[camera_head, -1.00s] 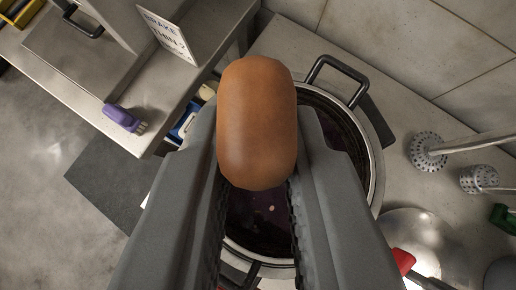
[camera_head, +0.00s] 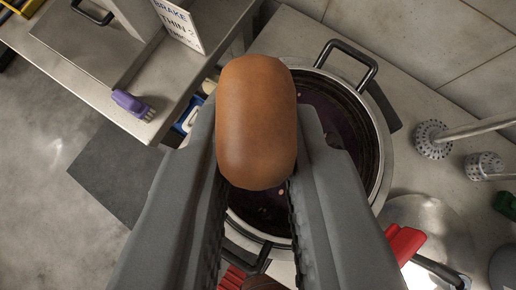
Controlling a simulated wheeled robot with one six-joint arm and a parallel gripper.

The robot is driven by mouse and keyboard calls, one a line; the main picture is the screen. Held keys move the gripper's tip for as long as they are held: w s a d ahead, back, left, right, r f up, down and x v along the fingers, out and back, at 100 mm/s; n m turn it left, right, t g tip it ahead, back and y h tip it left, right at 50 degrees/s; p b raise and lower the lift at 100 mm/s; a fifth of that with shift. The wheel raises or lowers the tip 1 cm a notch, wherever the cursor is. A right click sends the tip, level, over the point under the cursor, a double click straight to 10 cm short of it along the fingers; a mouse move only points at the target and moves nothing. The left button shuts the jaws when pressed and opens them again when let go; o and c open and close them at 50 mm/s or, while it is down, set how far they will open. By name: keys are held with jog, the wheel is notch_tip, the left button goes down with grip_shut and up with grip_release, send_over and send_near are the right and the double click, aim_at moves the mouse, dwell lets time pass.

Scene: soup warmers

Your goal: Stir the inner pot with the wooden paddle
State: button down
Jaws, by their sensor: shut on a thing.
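My gripper (camera_head: 256,195) is shut on the wooden paddle (camera_head: 256,120). I see the paddle's rounded brown handle end between the two grey fingers. The rest of the paddle is hidden behind the handle and fingers. Below my gripper stands the pot (camera_head: 378,140), a round steel vessel with a pale rim, a darker inner wall and black loop handles. It holds dark purple liquid (camera_head: 335,115) with a few small pale bits. I cannot tell whether the paddle's lower end touches the liquid.
A steel counter (camera_head: 85,85) at upper left holds a purple brush (camera_head: 132,104) and a printed sign (camera_head: 181,22). Perforated metal tools (camera_head: 433,139) lie at the right. A red-handled thing (camera_head: 404,243) is near the pot's lower right. Tiled wall (camera_head: 440,40) bounds the upper right.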

jog(key=shift+s+d+r, duration=0.1)
jog(key=shift+s+d, duration=0.65)
jog(key=shift+d, duration=0.1)
jog(key=shift+s+d, duration=0.1)
jog(key=shift+s+d, duration=0.7)
jog(key=shift+d, duration=0.15)
jog(key=shift+s+d, duration=0.1)
jog(key=shift+d, duration=0.05)
jog(key=shift+s+d+f, duration=0.2)
jog(key=shift+s+d, duration=0.5)
jog(key=shift+d, duration=0.15)
